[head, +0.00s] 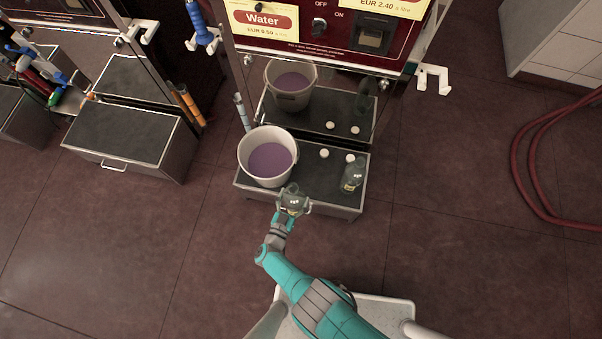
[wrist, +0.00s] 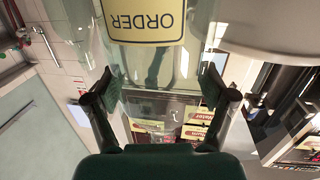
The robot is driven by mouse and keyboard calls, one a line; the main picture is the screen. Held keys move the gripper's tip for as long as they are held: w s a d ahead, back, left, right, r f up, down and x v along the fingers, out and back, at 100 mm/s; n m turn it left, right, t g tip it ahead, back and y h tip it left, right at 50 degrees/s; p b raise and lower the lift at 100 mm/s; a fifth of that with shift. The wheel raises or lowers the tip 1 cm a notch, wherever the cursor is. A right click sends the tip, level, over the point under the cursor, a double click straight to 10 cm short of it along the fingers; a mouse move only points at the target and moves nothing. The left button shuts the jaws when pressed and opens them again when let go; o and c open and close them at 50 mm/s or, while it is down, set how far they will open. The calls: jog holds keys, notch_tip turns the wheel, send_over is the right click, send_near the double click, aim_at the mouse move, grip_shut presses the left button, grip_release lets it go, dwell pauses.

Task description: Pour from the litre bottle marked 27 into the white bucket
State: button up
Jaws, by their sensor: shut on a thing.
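My gripper (head: 292,211) is shut on a clear bottle (head: 293,195) in front of the metal stand. In the wrist view the fingers press on both sides of the clear bottle (wrist: 150,75), whose yellow label (wrist: 143,20) reads ORDER upside down. Its number is too small to read. The white bucket (head: 246,165), with purple liquid (head: 270,159) in it, stands on the stand's left part, just behind and left of the held bottle.
The red pump machine (head: 330,40) is above. A similar stand (head: 125,135) is left; a red hose (head: 520,170) lies right.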

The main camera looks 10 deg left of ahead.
dwell(0.3)
jog(key=shift+s+d+r, duration=0.1)
jog(key=shift+s+d, duration=0.2)
jog(key=shift+s, duration=0.1)
jog(key=shift+s+d+r, duration=0.5)
jog(key=shift+s+d, duration=0.1)
jog(key=shift+s, duration=0.2)
jog(key=shift+s+d+r, duration=0.45)
jog(key=shift+s+d, duration=0.15)
jog(key=shift+s, duration=0.2)
